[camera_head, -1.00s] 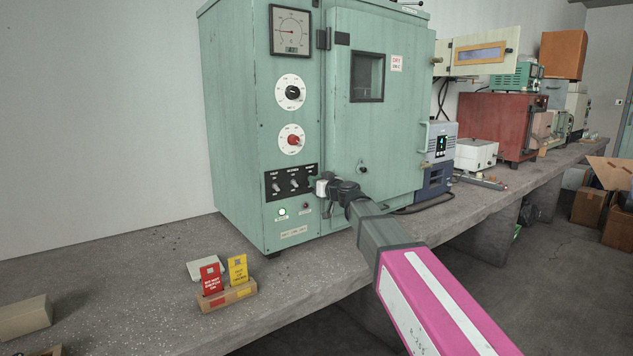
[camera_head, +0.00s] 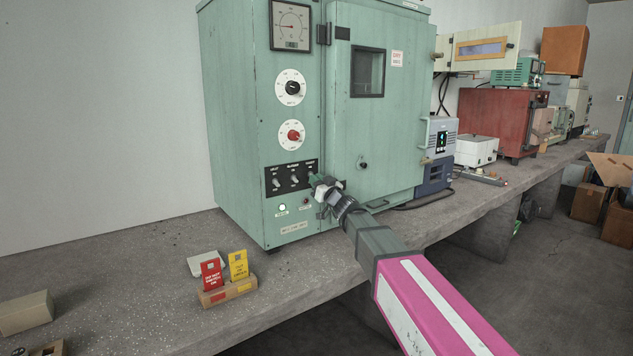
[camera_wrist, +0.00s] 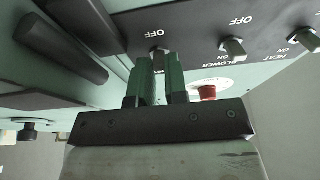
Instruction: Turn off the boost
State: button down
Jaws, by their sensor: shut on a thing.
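A black switch panel (camera_head: 280,184) on the green oven (camera_head: 230,110) carries a row of toggle switches. In the wrist view the panel appears upside down, with the blower switch (camera_wrist: 233,48) and the heat switch (camera_wrist: 305,39) clear of my gripper. My gripper (camera_head: 318,183) is at the rightmost switch, the boost. In the wrist view its two green fingers (camera_wrist: 160,80) are shut on the boost switch (camera_wrist: 158,52), whose base shows between the tips. The lever is mostly hidden, so I cannot tell its position.
Below the panel are a lit pale lamp (camera_head: 282,208) and a dark red lamp (camera_head: 306,201). A red-knobbed dial (camera_head: 292,135) is above. The oven door (camera_head: 378,130) is closed. Red and yellow cards (camera_head: 226,278) stand at the front left of the bench.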

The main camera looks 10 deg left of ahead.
dwell(0.4)
jog(key=c, duration=1.1)
grip_release()
jog(key=shift+c, duration=0.2)
jog(key=shift+d, duration=0.1)
jog(key=v, duration=1)
jog(key=shift+s+d+f, duration=0.15)
jog(key=shift+s+d, duration=0.05)
jog(key=shift+s, duration=0.1)
